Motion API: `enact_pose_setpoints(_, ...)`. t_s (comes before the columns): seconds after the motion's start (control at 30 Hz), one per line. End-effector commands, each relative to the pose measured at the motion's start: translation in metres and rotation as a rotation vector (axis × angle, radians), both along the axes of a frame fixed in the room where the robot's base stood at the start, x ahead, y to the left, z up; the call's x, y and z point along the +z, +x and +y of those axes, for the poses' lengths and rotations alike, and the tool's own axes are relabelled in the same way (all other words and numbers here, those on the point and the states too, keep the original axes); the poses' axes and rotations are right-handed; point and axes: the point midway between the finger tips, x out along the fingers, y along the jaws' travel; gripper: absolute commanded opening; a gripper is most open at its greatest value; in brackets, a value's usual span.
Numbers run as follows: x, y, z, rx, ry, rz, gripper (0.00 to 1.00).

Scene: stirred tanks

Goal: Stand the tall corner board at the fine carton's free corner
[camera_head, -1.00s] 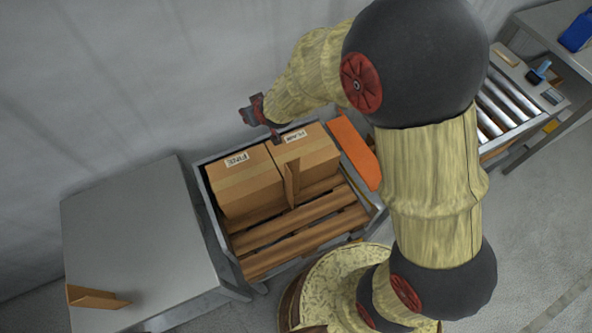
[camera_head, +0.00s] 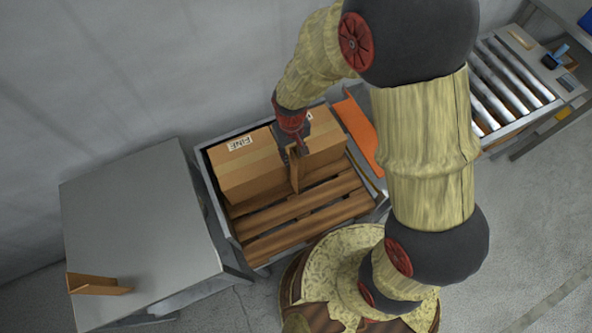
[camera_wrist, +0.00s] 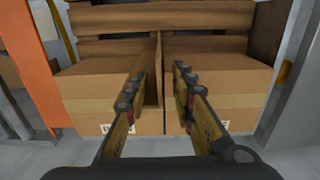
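The fine carton (camera_head: 250,165), with a FINE label on top, stands on the pallet; it also shows at the right of the wrist view (camera_wrist: 215,85). A tall, narrow brown corner board (camera_head: 294,172) stands at the front where the two cartons meet. In the wrist view its upper edge (camera_wrist: 158,70) lies between the finger lines. My gripper (camera_head: 292,152) is above this seam, pointing down. Its fingers (camera_wrist: 158,85) are apart, and no grip on the board shows. Another brown corner board (camera_head: 97,285) is on the left grey table, folded in a V.
The second carton (camera_head: 325,143) stands against the fine carton on the right. Bare pallet slats (camera_head: 295,220) lie in front, inside a grey metal frame. An orange panel (camera_head: 358,135) is at the right. The grey table (camera_head: 140,220) is mostly clear. A roller conveyor (camera_head: 510,85) is farther right.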

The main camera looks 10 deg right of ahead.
Motion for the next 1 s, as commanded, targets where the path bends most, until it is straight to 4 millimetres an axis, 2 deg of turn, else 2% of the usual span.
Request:
enact_pose_setpoints(0.03,-0.012,-0.001,0.000,0.000,-0.001,0.002,0.25)
enact_pose_setpoints(0.1,-0.021,0.000,0.000,0.000,-0.001,0.002,0.25)
enact_pose_setpoints(0.43,-0.040,0.000,0.000,0.000,0.000,0.000,0.25)
enact_pose_setpoints(0.7,-0.077,-0.001,0.000,0.000,-0.001,0.002,0.25)
enact_pose_setpoints(1.0,-0.081,0.001,0.000,0.000,0.001,-0.002,0.24)
